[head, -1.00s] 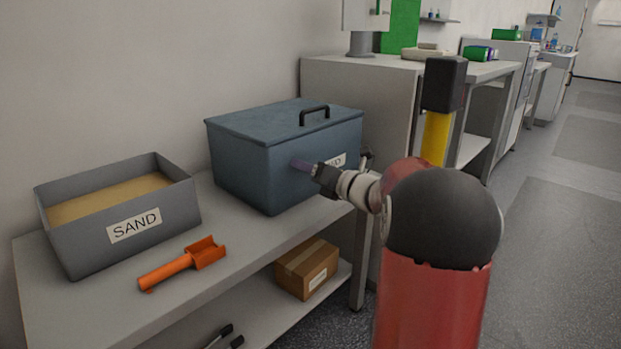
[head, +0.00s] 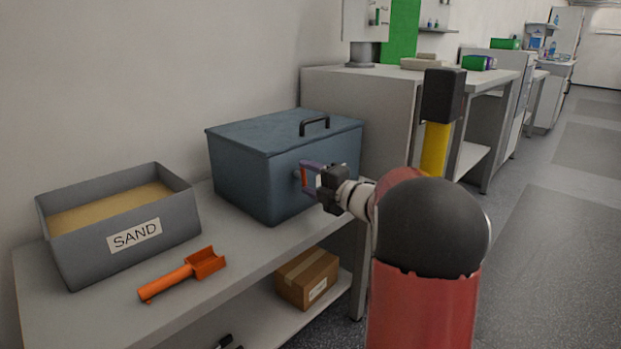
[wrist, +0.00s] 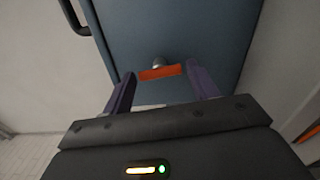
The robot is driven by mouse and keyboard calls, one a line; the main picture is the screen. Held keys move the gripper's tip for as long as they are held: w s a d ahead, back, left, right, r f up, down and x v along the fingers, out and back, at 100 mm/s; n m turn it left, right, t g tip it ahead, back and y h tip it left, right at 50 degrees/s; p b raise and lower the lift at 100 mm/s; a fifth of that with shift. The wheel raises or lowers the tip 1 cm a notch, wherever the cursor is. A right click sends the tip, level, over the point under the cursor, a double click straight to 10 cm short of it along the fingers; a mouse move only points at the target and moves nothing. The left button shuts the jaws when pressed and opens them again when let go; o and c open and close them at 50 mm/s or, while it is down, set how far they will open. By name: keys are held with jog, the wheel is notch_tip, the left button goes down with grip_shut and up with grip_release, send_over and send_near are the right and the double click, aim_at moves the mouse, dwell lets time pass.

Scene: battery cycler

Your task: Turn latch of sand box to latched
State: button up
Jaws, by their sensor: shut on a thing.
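The sand box (head: 250,175) is a blue-grey lidded box on the bench, with its lid down and a black handle (head: 315,122) on top. Its latch is an orange bar (wrist: 160,72) on a round metal pivot on the front face. My gripper (head: 308,177) is at that front face, with its purple fingers at the two ends of the orange bar, shut on it. In the wrist view my gripper (wrist: 163,90) has one finger on each side of the bar, which lies nearly level there. The gripper hides part of the box front in the head view.
An open grey bin of sand (head: 80,245) stands left on the bench (head: 255,255). An orange scoop (head: 182,275) lies before it. A cardboard box (head: 308,278) sits on the lower shelf. A taller grey cabinet (head: 360,110) stands close behind the sand box. Floor at right is clear.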

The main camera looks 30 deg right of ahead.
jog(key=shift+m, duration=0.6)
jog(key=o, duration=1)
jog(key=v, duration=0.8)
